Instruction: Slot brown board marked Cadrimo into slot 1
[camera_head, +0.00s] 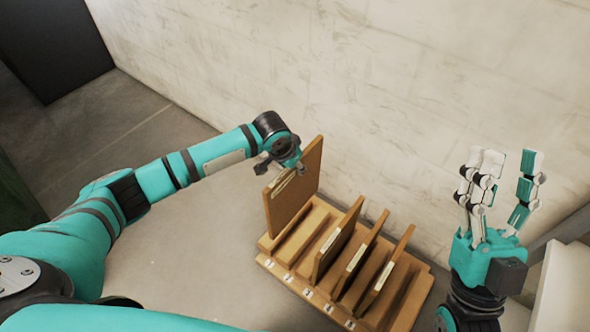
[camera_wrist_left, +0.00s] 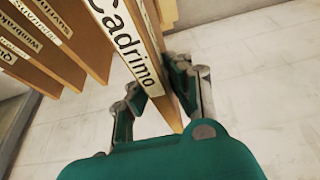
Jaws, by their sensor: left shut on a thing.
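The brown board marked Cadrimo (camera_head: 308,172) stands steeply at the left end of the wooden slotted rack (camera_head: 318,213). Its white label reads "Cadrimo" in the left wrist view (camera_wrist_left: 124,42). My left gripper (camera_head: 282,170) is shut on the board's upper edge region; its fingers also show on both sides of the board in the left wrist view (camera_wrist_left: 155,88). The board's lower edge is at the rack's leftmost slot, by the first number tag (camera_head: 269,263). I cannot tell whether it is seated there or just above. My right gripper (camera_head: 500,190) is open and empty, fingers up, right of the rack.
Three other labelled brown boards, the nearest one (camera_head: 338,240) among them, stand tilted in the rack's middle and right slots. An empty slot gap lies between them and the Cadrimo board. A pale wall (camera_head: 400,90) rises behind the rack. Grey floor is clear at left.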

